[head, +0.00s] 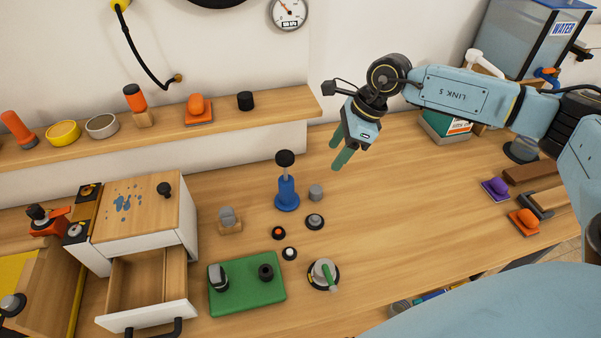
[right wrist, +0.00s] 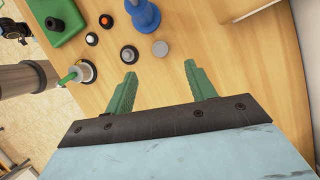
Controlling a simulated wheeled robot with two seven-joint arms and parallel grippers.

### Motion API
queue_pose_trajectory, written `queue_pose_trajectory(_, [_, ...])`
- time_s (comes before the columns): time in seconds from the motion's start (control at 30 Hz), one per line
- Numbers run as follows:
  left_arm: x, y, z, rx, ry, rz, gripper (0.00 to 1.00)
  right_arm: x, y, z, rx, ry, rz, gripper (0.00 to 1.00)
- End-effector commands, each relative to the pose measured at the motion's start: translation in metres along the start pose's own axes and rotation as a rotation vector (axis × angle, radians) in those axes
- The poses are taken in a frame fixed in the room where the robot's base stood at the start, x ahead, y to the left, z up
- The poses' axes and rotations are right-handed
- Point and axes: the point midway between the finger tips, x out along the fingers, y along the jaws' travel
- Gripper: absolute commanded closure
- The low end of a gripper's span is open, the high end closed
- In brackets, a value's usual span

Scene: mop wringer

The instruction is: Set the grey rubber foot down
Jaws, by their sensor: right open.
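A small grey cylinder (head: 316,192), which looks like the grey rubber foot, stands upright on the wooden workbench (head: 400,220), right of a blue plunger-like piece (head: 286,192). The cylinder also shows in the right wrist view (right wrist: 160,48), just beyond the fingertips and apart from them. My right gripper (head: 336,156) is open and empty, its green fingers pointing down above the bench, up and to the right of the cylinder in the head view. In the right wrist view the two fingers (right wrist: 160,69) are spread with bare bench between them. My left gripper is not in view.
Near the cylinder are a round black-based piece (head: 314,222), small orange and white buttons, and a green-handled valve (head: 323,274). A green block (head: 247,284) and an open-drawer cabinet (head: 147,285) stand left. The bench's middle right is clear.

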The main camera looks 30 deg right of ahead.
Motion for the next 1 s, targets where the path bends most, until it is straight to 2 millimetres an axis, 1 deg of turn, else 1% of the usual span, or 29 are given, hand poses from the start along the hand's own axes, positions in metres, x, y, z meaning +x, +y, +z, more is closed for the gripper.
queue_pose_trajectory(0.03, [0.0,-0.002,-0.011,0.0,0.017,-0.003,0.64,0.001,-0.001,-0.003,0.001,0.008,-0.001,0.45])
queue_pose_trajectory(0.07, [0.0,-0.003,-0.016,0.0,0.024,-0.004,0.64,0.002,-0.001,-0.003,0.001,0.011,0.0,0.45])
queue_pose_trajectory(0.1, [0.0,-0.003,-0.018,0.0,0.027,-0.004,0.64,0.006,-0.001,-0.004,0.001,0.013,0.0,0.45])
queue_pose_trajectory(0.13, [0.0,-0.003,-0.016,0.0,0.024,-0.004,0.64,0.01,-0.001,-0.004,0.001,0.014,0.0,0.45])
queue_pose_trajectory(0.17, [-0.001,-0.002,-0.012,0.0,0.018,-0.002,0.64,0.015,-0.001,-0.004,0.0,0.014,0.001,0.45])
queue_pose_trajectory(0.33, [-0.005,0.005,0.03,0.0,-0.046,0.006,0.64,0.049,0.0,-0.004,0.0,0.012,0.003,0.45])
queue_pose_trajectory(0.4, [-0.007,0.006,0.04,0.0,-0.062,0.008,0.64,0.061,0.0,-0.003,0.0,0.01,0.001,0.45])
queue_pose_trajectory(0.47, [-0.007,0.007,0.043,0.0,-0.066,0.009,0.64,0.07,-0.001,-0.004,0.0,0.011,0.0,0.45])
queue_pose_trajectory(0.57, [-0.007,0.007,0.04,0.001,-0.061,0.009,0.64,0.078,-0.001,-0.004,0.0,0.01,0.0,0.45])
queue_pose_trajectory(0.67, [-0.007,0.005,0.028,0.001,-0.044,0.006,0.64,0.084,0.0,-0.005,0.0,0.01,0.0,0.45])
queue_pose_trajectory(0.8, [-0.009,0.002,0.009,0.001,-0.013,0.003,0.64,0.101,0.001,-0.007,0.001,0.01,0.002,0.45])
queue_pose_trajectory(0.87, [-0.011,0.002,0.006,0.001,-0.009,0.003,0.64,0.111,0.0,-0.01,0.001,0.011,0.001,0.45])
queue_pose_trajectory(0.9, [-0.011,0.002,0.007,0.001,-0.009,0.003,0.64,0.117,0.0,-0.009,0.0,0.009,0.001,0.45])
queue_pose_trajectory(1.0, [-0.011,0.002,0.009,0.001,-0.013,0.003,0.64,0.128,0.0,-0.01,0.001,0.01,0.0,0.45])
